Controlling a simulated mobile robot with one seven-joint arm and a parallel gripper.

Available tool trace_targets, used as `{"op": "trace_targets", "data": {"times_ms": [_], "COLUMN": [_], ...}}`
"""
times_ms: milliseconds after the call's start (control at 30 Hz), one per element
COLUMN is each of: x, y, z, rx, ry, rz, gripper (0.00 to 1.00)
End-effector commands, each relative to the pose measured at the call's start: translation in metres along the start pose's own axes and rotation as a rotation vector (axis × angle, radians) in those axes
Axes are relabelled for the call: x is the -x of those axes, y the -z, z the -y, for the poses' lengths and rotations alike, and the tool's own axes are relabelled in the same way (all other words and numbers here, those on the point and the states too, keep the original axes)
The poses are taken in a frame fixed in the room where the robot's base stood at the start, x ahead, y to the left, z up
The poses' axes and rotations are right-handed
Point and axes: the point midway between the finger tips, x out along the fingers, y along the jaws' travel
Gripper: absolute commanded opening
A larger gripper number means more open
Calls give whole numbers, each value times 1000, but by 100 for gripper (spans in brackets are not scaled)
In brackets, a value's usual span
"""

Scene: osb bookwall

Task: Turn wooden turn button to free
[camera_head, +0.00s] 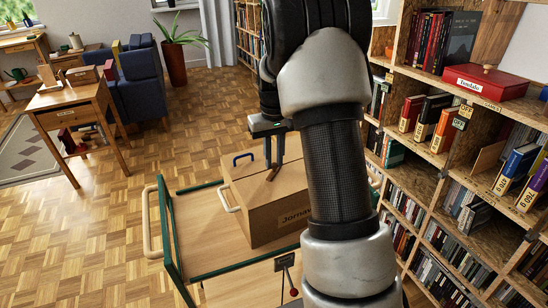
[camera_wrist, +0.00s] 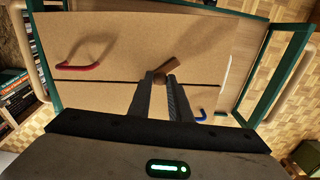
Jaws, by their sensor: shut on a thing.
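The wooden turn button (camera_wrist: 170,69) is a small brown block on top of a light wooden box (camera_wrist: 110,30). In the wrist view it lies at a slant to the dark seam between the two lid panels. My gripper (camera_wrist: 163,80) is shut on it, with the fingertips at its near end; the fingers hide part of the button.
The box stands on a green-framed cart (camera_head: 170,235) with pale handles. The lid has a red handle (camera_wrist: 80,66) and a blue handle (camera_wrist: 203,115). A bookshelf (camera_head: 440,180) stands close on the right. Open parquet floor (camera_head: 150,150) lies to the left.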

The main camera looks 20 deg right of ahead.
Motion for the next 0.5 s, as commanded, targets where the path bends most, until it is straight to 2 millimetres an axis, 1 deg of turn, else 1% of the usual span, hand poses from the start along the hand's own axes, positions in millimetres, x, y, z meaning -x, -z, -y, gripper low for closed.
{"op": "trace_targets", "data": {"times_ms": [200,500], "x": [1,1], "y": [0,0], "z": [0,0], "rx": [-205,-461], "ry": [0,0], "rz": [-1,-1], "gripper": [0,0]}}
